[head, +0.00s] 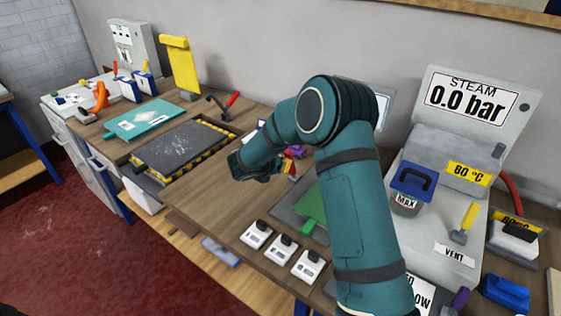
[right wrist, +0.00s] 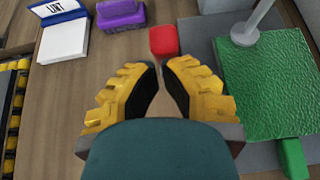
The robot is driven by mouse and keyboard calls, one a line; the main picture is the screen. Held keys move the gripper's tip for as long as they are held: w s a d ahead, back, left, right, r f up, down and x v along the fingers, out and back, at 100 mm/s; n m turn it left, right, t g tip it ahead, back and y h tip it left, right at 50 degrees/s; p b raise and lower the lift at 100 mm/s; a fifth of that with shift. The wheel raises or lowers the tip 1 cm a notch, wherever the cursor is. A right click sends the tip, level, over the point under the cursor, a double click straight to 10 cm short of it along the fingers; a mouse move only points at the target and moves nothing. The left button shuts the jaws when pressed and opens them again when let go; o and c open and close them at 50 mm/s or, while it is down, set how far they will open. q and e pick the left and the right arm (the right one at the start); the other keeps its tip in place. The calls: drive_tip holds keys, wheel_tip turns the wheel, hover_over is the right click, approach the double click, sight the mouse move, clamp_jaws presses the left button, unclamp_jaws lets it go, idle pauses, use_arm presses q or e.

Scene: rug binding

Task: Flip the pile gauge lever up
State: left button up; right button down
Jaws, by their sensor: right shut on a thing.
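My right gripper (head: 284,166) reaches over the middle of the wooden bench, partly hidden by its own wrist. In the right wrist view its yellow fingers (right wrist: 161,68) are nearly together, with their tips at a small red block-shaped end (right wrist: 163,40). This red piece looks like a lever's end; whether it belongs to the pile gauge cannot be told. A green textured pad (right wrist: 270,85) lies on a grey plate to the right, with a grey post (right wrist: 245,38) at its far left corner. My left gripper is not in view.
A purple block (right wrist: 120,15) and a white-and-blue box (right wrist: 65,38) lie beyond the fingers. A dark tray (head: 182,146) with yellow-black edges is to the left. Three white switches (head: 281,249) line the front edge. A steam unit (head: 462,120) stands at the right.

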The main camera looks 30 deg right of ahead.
drive_tip(key=shift+w+d+r+g+y+p, duration=0.3)
drive_tip(key=shift+d+y+p, duration=0.35)
drive_tip(key=shift+p, duration=0.8)
drive_tip(key=shift+w+d+r+g+y+p, duration=0.25)
drive_tip(key=shift+d+r+y+p, duration=0.35)
drive_tip(key=shift+p, duration=0.85)
drive_tip(key=shift+w+d+r+g+y+p, duration=0.25)
drive_tip(key=shift+d+y+p, duration=0.45)
drive_tip(key=shift+p, duration=0.75)
drive_tip(key=shift+w+d+f+p, duration=0.2)
drive_tip(key=shift+d+p, duration=0.3)
drive_tip(key=shift+d, duration=0.1)
drive_tip(key=shift+w+d+f, duration=0.1)
drive_tip(key=shift+w+d, duration=0.1)
drive_tip(key=shift+d, duration=0.3)
drive_tip(key=shift+w+d, duration=0.2)
drive_tip(key=shift+d, duration=0.25)
drive_tip(key=a, duration=0.1)
drive_tip(key=s+a+r, duration=0.1)
drive_tip(key=a+r, duration=0.1)
drive_tip(key=a, duration=0.1)
drive_tip(key=shift+s+p, duration=0.2)
drive_tip(key=shift+p, duration=0.15)
drive_tip(key=d+r+v, duration=0.1)
drive_tip(key=v, duration=0.7)
drive_tip(key=shift+w+r, duration=0.2)
drive_tip(key=shift+r, duration=0.15)
